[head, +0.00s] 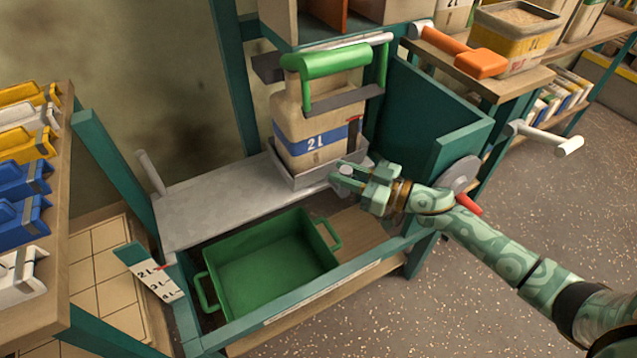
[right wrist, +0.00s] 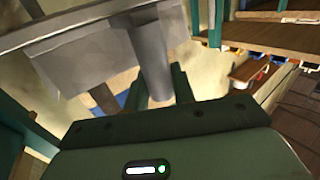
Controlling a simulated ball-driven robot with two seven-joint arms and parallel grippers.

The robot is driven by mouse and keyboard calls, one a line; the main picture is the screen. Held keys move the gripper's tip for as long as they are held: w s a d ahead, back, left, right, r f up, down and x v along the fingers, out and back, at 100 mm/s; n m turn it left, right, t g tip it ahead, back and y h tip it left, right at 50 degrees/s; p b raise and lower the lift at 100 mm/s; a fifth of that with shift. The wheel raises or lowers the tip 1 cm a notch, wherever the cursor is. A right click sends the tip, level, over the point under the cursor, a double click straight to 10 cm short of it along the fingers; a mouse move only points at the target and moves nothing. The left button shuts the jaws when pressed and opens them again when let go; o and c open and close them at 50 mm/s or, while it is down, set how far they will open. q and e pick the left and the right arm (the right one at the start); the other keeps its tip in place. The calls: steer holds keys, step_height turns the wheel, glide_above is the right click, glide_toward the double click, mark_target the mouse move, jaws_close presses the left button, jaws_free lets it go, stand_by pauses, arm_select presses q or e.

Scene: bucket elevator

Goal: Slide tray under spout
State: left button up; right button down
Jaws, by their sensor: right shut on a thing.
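A grey metal tray (head: 296,182) with a low rim holds a beige container marked 2L (head: 313,145). It stands at the right end of a flat grey plate (head: 212,205). My right gripper (head: 351,176) is at the tray's front right corner, shut on a pale cylindrical knob (head: 345,168). In the right wrist view a grey cylindrical knob (right wrist: 154,68) rises before the jaws, beside a grey metal wall. I cannot clearly make out a spout; a dark bracket with a green handle (head: 333,62) sits over the container. My left gripper is not in view.
A green bin (head: 272,268) with side handles sits below the plate inside the teal frame. A scale card (head: 150,272) is at the frame's left corner. The plate's left part is clear.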

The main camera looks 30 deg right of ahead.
steer(key=shift+d, duration=0.85)
steer(key=shift+w, duration=0.1)
steer(key=c, duration=1.3)
jaws_free()
steer(key=shift+d, duration=0.1)
steer(key=shift+o, duration=0.5)
